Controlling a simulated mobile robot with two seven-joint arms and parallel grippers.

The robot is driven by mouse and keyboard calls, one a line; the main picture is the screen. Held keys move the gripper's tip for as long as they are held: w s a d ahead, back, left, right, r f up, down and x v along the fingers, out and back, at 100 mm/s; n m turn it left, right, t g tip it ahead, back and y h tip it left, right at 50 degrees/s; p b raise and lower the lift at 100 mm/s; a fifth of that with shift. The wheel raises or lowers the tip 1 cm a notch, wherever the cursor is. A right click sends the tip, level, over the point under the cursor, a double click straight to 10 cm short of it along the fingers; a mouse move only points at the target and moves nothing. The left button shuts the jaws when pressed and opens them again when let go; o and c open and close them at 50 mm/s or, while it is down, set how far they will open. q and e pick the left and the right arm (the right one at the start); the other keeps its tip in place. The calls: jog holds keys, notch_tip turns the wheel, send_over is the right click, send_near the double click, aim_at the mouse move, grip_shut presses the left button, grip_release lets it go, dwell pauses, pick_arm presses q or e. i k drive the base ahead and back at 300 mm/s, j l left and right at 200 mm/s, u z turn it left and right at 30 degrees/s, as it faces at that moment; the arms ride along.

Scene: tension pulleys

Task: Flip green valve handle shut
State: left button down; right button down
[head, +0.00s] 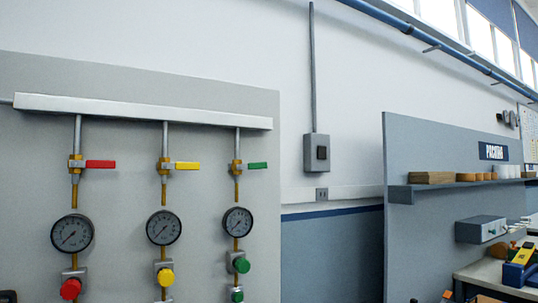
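The green valve handle (257,165) is on the rightmost of three vertical pipes on the grey wall panel. It sticks out to the right, level and crosswise to its pipe, from a brass valve body (237,167). The yellow handle (187,165) and the red handle (101,164) stand the same way on the middle and left pipes. Neither of my grippers can be made out in the head view, and nothing touches the handles.
Below the valves hang round gauges (164,228) and red, yellow and green knobs (242,265). A silver header (145,110) runs above. At right are a shelf (455,186) with wooden pieces and a cluttered workbench. The space before the handles looks clear.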

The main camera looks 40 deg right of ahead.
aim_at(254, 166)
jog(key=k+l, duration=0.1)
jog(key=l, duration=0.5)
jog(key=k+l, duration=0.1)
jog(key=l, duration=0.45)
jog(key=k+l+z, duration=0.1)
jog(key=l, duration=0.5)
jog(key=k+l, duration=0.1)
jog(key=l, duration=0.45)
